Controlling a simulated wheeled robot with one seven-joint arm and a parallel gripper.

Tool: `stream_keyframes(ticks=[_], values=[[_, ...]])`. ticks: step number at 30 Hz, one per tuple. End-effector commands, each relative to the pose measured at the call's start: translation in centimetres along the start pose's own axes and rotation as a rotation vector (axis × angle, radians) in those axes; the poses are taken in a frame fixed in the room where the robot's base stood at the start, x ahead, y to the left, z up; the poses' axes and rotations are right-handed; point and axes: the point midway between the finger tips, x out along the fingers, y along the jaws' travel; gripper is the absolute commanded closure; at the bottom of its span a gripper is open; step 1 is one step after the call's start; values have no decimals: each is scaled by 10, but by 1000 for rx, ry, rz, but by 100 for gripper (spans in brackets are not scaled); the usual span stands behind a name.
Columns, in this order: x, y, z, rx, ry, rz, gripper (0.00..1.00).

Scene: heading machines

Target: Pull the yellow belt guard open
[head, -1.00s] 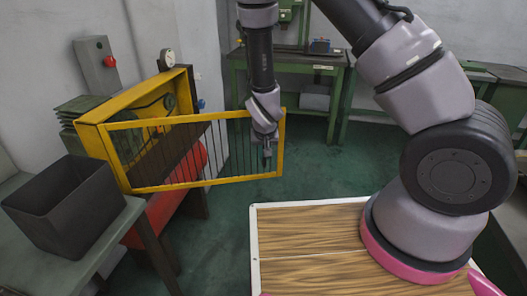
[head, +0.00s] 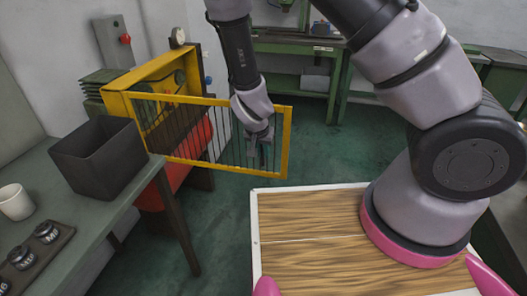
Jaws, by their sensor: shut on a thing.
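The yellow belt guard (head: 287,140) is a hinged frame with thin vertical bars. It stands swung out from its yellow housing (head: 115,104) on the machine at the left, with a wide gap between its free edge and the housing. My gripper (head: 263,158) is at the guard's right part, close to the free edge, pointing down. It is shut on the guard; the exact spot of contact is small and partly hidden by my wrist. Pulleys show inside the housing.
A grey bench (head: 60,240) at the left holds a dark open bin (head: 100,160), a white mug (head: 15,202) and a tray of black parts (head: 38,250). A green workbench (head: 300,46) stands at the back. Green floor (head: 320,155) is clear right of the guard.

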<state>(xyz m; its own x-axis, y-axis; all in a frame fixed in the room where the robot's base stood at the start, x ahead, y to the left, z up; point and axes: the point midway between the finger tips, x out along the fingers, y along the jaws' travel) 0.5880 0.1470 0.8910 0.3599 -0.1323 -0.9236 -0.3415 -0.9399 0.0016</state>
Motion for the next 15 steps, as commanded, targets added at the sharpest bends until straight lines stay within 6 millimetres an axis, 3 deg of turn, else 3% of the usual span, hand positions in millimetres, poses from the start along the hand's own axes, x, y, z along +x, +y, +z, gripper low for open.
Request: stream_keyframes(ticks=[6, 7, 9, 15], values=[[0, 2, 1, -1, -2, 4, 100], [0, 2, 1, -1, -2, 4, 79], [0, 1, 1, -1, -2, 3, 53], [0, 1, 1, -2, -1, 2, 53]])
